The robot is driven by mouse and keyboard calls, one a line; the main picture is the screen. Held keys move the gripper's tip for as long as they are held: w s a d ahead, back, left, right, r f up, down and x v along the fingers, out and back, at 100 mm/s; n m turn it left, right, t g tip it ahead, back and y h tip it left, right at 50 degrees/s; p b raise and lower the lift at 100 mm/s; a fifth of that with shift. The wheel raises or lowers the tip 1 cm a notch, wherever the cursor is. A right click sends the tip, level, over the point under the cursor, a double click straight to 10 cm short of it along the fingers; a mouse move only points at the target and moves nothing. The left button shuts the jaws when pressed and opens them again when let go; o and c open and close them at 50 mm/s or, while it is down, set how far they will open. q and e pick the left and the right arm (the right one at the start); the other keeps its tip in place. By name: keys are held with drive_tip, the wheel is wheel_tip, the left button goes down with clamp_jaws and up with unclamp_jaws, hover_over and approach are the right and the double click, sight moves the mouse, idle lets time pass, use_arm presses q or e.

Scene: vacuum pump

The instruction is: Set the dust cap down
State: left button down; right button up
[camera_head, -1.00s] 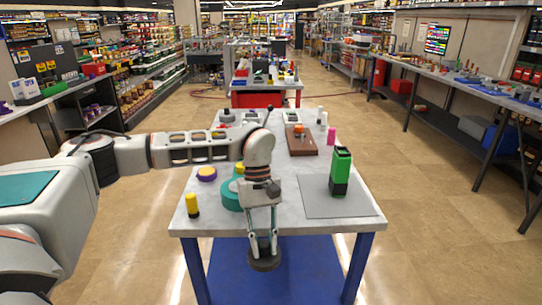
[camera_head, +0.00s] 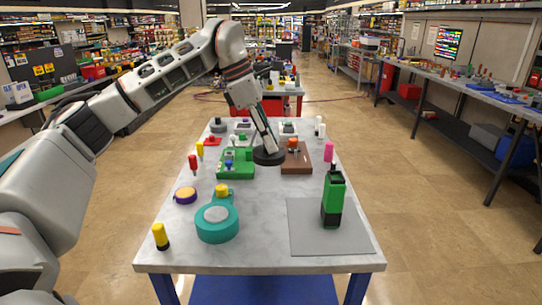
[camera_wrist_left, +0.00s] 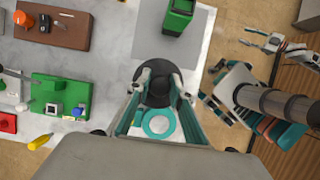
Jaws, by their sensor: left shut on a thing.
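The dust cap (camera_head: 269,156), a black round disc, is held by my left gripper (camera_head: 268,146). In the head view it appears between the green board and the brown board, over the middle of the table; I cannot tell whether it touches the top. In the left wrist view the fingers (camera_wrist_left: 156,82) close on the dark cap (camera_wrist_left: 154,95). A teal round device (camera_head: 217,224) with a grey top and yellow knob stands near the table's front left. In the left wrist view, what looks like my right gripper (camera_wrist_left: 212,85) shows at the right, its jaws unclear.
The green board (camera_head: 236,165) and brown board (camera_head: 297,160) flank the cap. A green-black block (camera_head: 333,200) stands on a grey mat (camera_head: 305,235). The front middle of the table (camera_head: 262,225) is bare.

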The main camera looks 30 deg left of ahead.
use_arm(q)
drive_tip(key=shift+w+f, duration=0.55)
drive_tip(key=shift+f, duration=0.05)
drive_tip(key=f, duration=0.5)
drive_tip(key=f+b, duration=0.1)
drive_tip(key=f, duration=0.8)
drive_tip(key=shift+s+f+b, duration=0.25)
drive_tip(key=shift+f+b, duration=0.05)
drive_tip(key=shift+f, duration=0.1)
wheel_tip(320, 180, down, 4)
use_arm(e)
drive_tip(key=f, duration=0.1)
drive_tip(key=s+f, duration=0.1)
drive_tip(key=f, duration=0.1)
drive_tip(key=shift+s+f+g, duration=0.2)
drive_tip(key=shift+f+g, duration=0.1)
use_arm(q)
drive_tip(key=c, duration=1.8)
unclamp_jaws()
drive_tip(key=shift+f, duration=0.1)
